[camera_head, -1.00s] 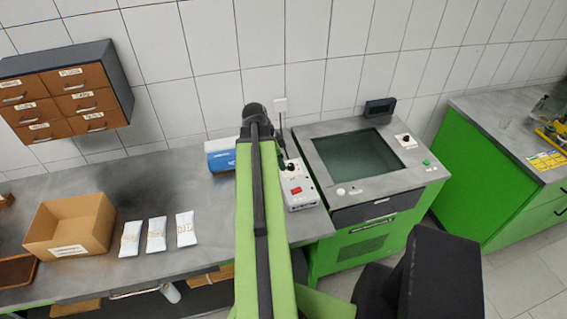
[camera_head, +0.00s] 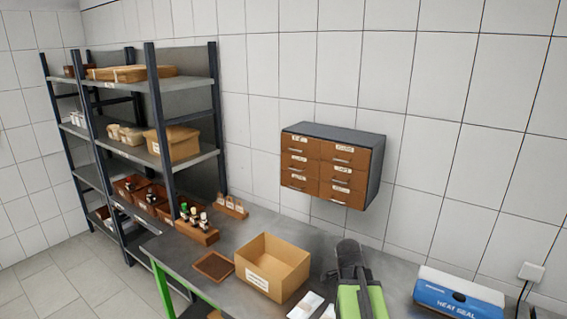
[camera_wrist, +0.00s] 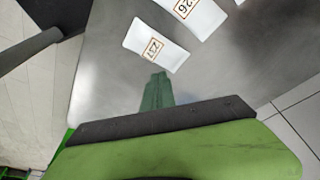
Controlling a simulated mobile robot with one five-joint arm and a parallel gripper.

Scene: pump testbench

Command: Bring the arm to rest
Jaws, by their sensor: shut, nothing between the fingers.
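My green arm reaches up from the bottom edge in the head view, over the grey bench (camera_head: 395,290). Its dark end stands between the cardboard box and the blue heat sealer. In the wrist view my gripper (camera_wrist: 157,78) shows as narrow dark-green fingers, shut with nothing between them. They point at the bare metal bench top just below a white labelled packet (camera_wrist: 155,45). A second white packet (camera_wrist: 195,14) lies above it, cut by the frame edge. I cannot tell the height of the fingers above the bench.
An open cardboard box (camera_head: 290,278) stands left of my arm, with white packets (camera_head: 306,305) in front. A blue heat sealer (camera_head: 458,298) is at right. A drawer cabinet (camera_head: 372,180) hangs above. A brown tray (camera_head: 213,266), bottle rack (camera_head: 197,230) and shelves (camera_head: 190,84) are at left.

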